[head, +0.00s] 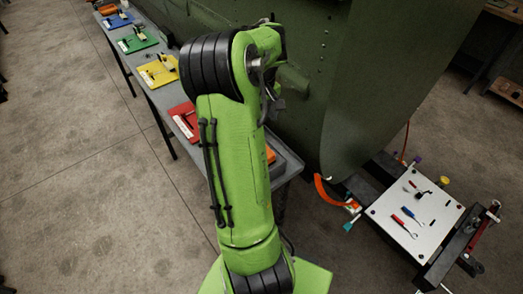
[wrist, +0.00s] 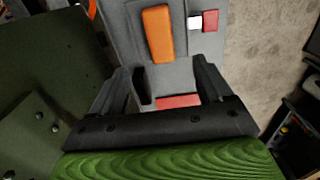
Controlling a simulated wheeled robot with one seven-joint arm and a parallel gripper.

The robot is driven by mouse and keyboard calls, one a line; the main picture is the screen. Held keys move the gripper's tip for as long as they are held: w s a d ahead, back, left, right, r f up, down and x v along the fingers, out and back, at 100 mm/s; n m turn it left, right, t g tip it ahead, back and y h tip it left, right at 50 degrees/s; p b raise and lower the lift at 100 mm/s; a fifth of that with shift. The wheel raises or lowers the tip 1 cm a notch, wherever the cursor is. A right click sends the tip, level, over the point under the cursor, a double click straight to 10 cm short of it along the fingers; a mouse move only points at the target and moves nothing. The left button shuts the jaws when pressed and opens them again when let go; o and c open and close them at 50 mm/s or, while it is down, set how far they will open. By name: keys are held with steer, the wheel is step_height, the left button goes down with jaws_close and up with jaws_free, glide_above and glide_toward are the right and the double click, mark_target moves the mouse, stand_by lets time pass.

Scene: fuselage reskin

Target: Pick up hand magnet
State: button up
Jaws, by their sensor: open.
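No object in view can be named as the hand magnet for certain. In the wrist view an orange block (wrist: 158,34) with rounded corners lies on the grey bench (wrist: 182,60), beyond my gripper's fingertips. Orange also shows on the bench beside my arm in the head view (head: 270,155). My gripper (wrist: 163,78) is open over the bench, with nothing seen held between its two black fingers. A dark piece and a red piece (wrist: 178,101) show between the fingers, partly hidden by the gripper body. In the head view my arm hides the gripper.
Red (head: 184,121), yellow (head: 157,73), green (head: 137,42) and blue (head: 117,20) trays with tools line the bench. The green fuselage (head: 350,90) stands right beside it. A white-topped stand (head: 418,232) with hand tools is at the right. Floor is open at left.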

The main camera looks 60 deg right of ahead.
step_height(320, 180, down, 14)
steer(key=shift+b, duration=0.65)
steer(key=c, duration=1.3)
steer(key=shift+o, duration=0.2)
step_height(320, 180, up, 10)
steer(key=shift+r+p, duration=0.1)
steer(key=shift+p, duration=0.45)
